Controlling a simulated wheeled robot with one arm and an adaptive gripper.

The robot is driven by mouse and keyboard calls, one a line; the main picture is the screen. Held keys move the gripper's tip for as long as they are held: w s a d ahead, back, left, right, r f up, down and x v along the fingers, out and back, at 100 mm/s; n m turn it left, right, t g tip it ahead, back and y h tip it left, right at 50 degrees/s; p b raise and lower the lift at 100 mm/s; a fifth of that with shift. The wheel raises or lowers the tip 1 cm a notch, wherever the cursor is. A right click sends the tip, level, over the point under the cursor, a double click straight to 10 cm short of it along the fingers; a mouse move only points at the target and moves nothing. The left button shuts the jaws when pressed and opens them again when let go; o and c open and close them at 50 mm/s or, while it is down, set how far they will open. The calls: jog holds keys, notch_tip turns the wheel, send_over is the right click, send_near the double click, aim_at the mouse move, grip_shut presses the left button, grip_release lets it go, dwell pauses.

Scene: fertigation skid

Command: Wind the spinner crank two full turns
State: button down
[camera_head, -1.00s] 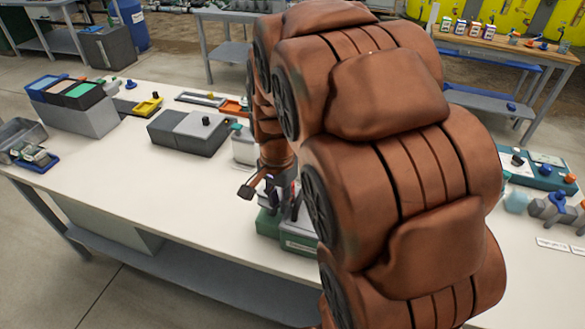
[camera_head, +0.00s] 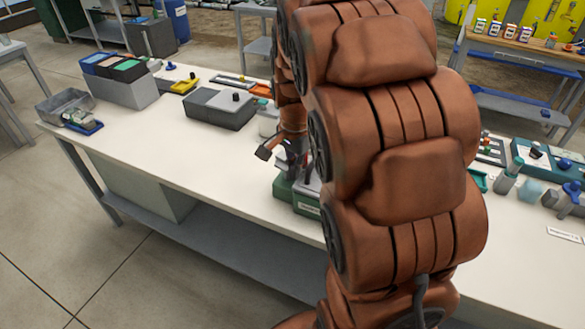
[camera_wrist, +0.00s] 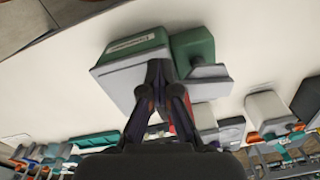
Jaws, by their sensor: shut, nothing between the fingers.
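A green-and-grey unit (camera_head: 284,190) with a white label on its front stands at the front edge of the bench, partly hidden behind my arm. In the wrist view the labelled unit (camera_wrist: 128,66) lies just beyond my fingers, beside a second green block with a grey edge (camera_wrist: 196,50). My gripper (camera_wrist: 160,72) is shut and empty, with its fingertips together over the unit's grey part. In the head view my gripper (camera_head: 296,162) is low over the unit. I cannot make out the spinner crank; my fingers and arm hide part of the unit. Contact cannot be told.
The white bench (camera_head: 160,145) holds a grey box (camera_head: 220,108) with a black knob, a bin with coloured tops (camera_head: 120,82), and a grey tray (camera_head: 66,104) at the left. Blue-topped fittings (camera_head: 570,192) stand at the right. The bench front left of my gripper is clear.

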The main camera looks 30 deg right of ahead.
jog(key=shift+w, duration=0.45)
jog(key=w, duration=0.4)
jog(key=w+a+f, duration=0.1)
jog(key=shift+w, duration=0.4)
jog(key=c, duration=1.4)
grip_release()
